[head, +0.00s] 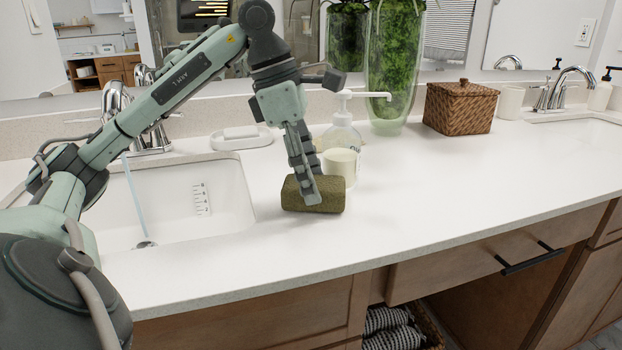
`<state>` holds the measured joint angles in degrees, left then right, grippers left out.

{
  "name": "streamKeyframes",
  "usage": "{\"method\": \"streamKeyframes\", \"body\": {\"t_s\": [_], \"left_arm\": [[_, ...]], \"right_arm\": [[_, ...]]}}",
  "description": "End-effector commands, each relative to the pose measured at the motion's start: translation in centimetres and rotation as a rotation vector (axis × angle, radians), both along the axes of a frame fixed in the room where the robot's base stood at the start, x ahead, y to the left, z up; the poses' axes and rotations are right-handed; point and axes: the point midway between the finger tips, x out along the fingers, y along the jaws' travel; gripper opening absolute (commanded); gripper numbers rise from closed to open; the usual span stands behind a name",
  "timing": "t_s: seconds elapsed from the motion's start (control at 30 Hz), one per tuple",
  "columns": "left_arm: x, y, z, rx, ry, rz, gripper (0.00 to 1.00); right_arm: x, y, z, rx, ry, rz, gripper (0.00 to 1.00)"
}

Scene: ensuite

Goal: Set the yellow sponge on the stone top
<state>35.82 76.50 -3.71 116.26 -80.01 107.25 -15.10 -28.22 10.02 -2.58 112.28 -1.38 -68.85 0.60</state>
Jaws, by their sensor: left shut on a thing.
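The sponge (328,194) is a dull olive-yellow block at the middle of the view. It is at the white stone top (430,185), to the right of the left sink. My left gripper (311,192) comes down from above and is shut on the sponge. One finger lies over its near face; the other finger is hidden. The sponge's underside looks at or very near the stone, and I cannot tell if it touches. My right gripper is not in view.
A cream candle or cup (341,164) and a clear pump bottle (343,133) stand close behind the sponge. A soap dish (241,138), a green glass vase (392,75) and a woven basket (460,108) stand farther back. The sink basin (225,195) opens at left. The right front top is clear.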

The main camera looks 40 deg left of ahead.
Motion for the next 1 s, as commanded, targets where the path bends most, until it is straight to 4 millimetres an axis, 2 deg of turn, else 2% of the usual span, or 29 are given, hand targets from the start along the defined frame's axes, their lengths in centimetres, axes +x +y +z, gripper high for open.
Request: {"method": "streamKeyframes", "body": {"t_s": [0.27,0.3,0.37,0.77,0.87,1.0], "left_arm": [[0.0,0.0,-0.2,0.001,-0.001,0.0,0.32],[0.0,0.0,-0.1,0.0,0.0,0.0,0.57],[0.0,0.0,-0.1,0.0,0.0,0.0,0.64],[0.0,0.0,0.5,0.0,-0.002,0.001,0.64],[-0.2,0.4,2.0,0.0,-0.005,0.003,0.64],[-0.9,1.2,5.3,0.0,-0.007,0.003,0.64]], "right_arm": [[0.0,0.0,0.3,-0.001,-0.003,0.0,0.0],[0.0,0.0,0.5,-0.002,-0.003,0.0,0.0],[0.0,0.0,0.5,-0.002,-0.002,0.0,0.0],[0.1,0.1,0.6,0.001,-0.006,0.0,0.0],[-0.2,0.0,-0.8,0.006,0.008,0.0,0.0],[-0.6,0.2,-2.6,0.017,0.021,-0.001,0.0]]}}
